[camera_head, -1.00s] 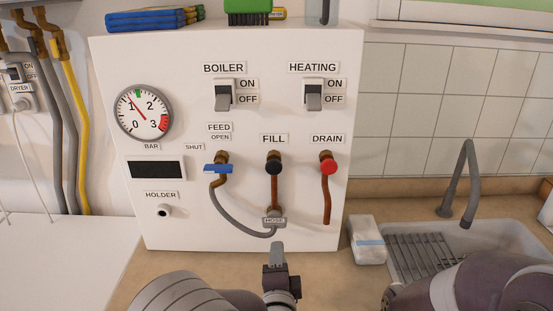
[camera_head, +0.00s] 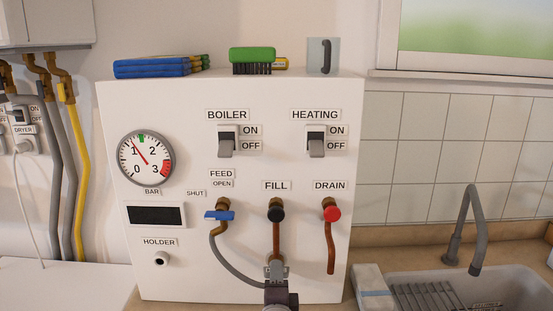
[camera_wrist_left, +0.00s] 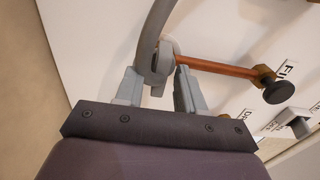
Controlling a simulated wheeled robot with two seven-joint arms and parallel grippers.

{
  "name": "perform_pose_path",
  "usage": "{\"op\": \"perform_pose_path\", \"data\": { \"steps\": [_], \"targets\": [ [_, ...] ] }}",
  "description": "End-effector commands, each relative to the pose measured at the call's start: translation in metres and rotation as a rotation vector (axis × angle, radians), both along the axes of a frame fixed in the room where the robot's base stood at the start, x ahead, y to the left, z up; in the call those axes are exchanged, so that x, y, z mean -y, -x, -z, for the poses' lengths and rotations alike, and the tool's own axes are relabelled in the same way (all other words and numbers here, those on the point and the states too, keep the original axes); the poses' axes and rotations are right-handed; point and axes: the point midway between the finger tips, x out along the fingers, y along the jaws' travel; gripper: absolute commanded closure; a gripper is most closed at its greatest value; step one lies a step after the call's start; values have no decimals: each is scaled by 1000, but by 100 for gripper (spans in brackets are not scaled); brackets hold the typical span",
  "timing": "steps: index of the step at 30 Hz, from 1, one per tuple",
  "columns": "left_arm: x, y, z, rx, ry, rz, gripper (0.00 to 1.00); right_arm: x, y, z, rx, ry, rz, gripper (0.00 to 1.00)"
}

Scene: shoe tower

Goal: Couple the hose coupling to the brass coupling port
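The grey hose (camera_head: 235,271) curves down from the feed valve (camera_head: 220,211) to its coupling at the lower end of the copper fill pipe (camera_head: 276,242). My left gripper (camera_head: 276,268) is at that end and hides most of the coupling in the head view. In the left wrist view, the grey coupling (camera_wrist_left: 160,66) lies between the two fingertips of my left gripper (camera_wrist_left: 158,82), with gaps visible beside it; the fingers are open. I cannot clearly pick out the brass coupling port at the pipe's end. My right gripper is not in view.
The white panel carries a gauge (camera_head: 145,159), a holder (camera_head: 161,258), boiler and heating switches, and a red drain knob (camera_head: 332,214) with its pipe right of my gripper. A sink (camera_head: 510,290) is at the right. A brush (camera_head: 252,60) lies on top.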

Motion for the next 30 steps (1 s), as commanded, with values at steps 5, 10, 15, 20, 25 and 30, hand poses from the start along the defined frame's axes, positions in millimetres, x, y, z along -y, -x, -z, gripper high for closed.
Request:
{"op": "perform_pose_path", "data": {
  "steps": [5, 10, 15, 20, 25, 30],
  "targets": [
    [0, 0, 0, 0, 0, 0, 94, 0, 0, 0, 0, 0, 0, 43],
    [0, 0, 0, 0, 0, 0, 100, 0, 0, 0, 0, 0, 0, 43],
    [0, -1, 0, 0, 0, 0, 100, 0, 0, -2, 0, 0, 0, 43],
    [0, -3, 0, 0, 0, 0, 100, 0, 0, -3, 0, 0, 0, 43],
    [0, -3, -1, 1, 1, 0, 100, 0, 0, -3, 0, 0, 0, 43],
    [0, -3, -2, 2, -6, 0, 100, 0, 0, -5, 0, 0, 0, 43]
  ]
}}
